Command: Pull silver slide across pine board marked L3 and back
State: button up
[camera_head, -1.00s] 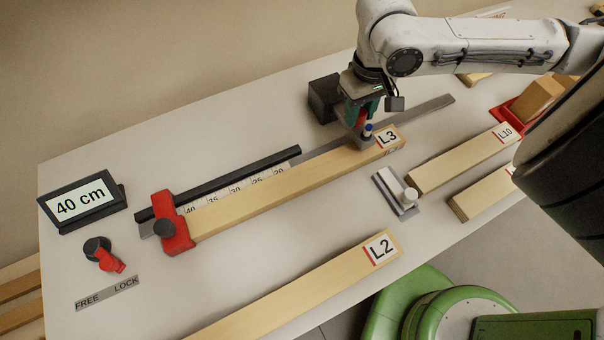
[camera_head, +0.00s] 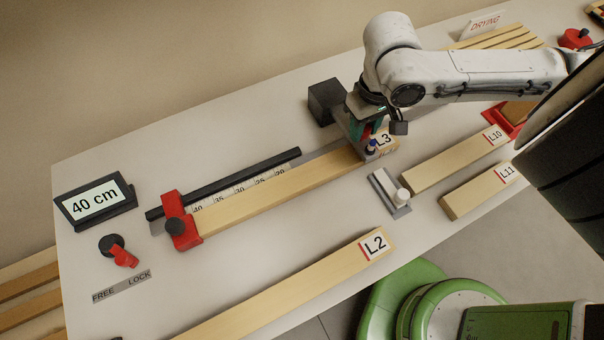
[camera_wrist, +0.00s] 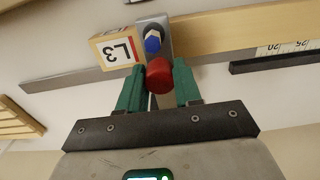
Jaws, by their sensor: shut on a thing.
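The pine board marked L3 (camera_head: 300,182) lies along the bench with its left end at a red stop block (camera_head: 179,222). My gripper (camera_head: 367,134) is above the board's right end, just left of the L3 label. Its green fingers are shut on a red knob (camera_wrist: 158,73) of the silver slide (camera_wrist: 151,24). The slide carries a blue-tipped piece (camera_wrist: 152,42), which in the head view sits over the board near its front edge. In the wrist view the slide lies across the board beside the L3 label (camera_wrist: 120,51). Its lower part is hidden by the knob and fingers.
A black rail and scale (camera_head: 240,181) run behind the board. A display (camera_head: 95,201) reads 40 cm, near a red FREE/LOCK lever (camera_head: 123,257). A dark block (camera_head: 325,101) stands behind.

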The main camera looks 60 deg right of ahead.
jog(key=shift+s+a+p, duration=0.55)
jog(key=shift+s+p, duration=0.3)
jog(key=shift+p, duration=0.15)
jog(key=shift+w+d+p, duration=0.4)
jog(key=shift+w+d, duration=0.5)
jog(key=shift+w, duration=0.3)
jog(key=shift+w+d+p, duration=0.45)
jog(key=shift+w+d, duration=0.4)
jog(key=shift+w, duration=0.3)
jog(key=shift+w+d+p, duration=0.4)
jog(key=shift+w+d, duration=0.5)
jog(key=shift+w, duration=0.3)
jog(key=o, duration=0.9)
jog(key=shift+r, duration=0.1)
jog(key=shift+r, duration=4.45)
